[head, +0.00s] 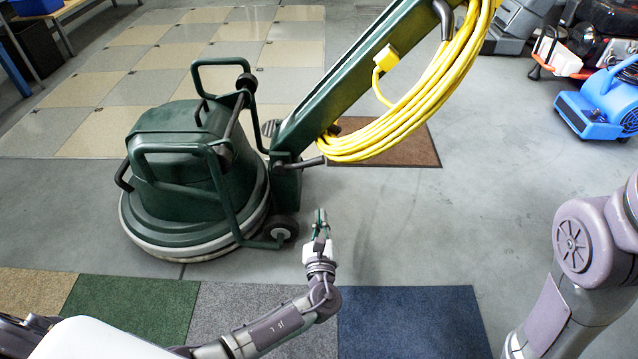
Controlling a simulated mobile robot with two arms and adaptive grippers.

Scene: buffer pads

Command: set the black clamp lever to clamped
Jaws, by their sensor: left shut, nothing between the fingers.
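The green floor buffer (185,170) stands on the grey floor left of centre. Its green handle column (345,80) leans up to the right. A black lever (305,163), which looks like the clamp lever, sticks out to the right at the foot of the column, roughly level. I cannot tell from its pose whether it is clamped. My left gripper (320,222) is shut and empty. It appears below the lever in the picture, right of the buffer's small wheel, and apart from the lever. My right arm shows at the right edge; its gripper is out of view.
A coiled yellow cord (420,115) hangs on the column. Carpet samples, including a blue one (410,320), lie in front, and a brown mat (395,150) lies behind. A blue blower (605,100) stands at the right. The floor right of the lever is clear.

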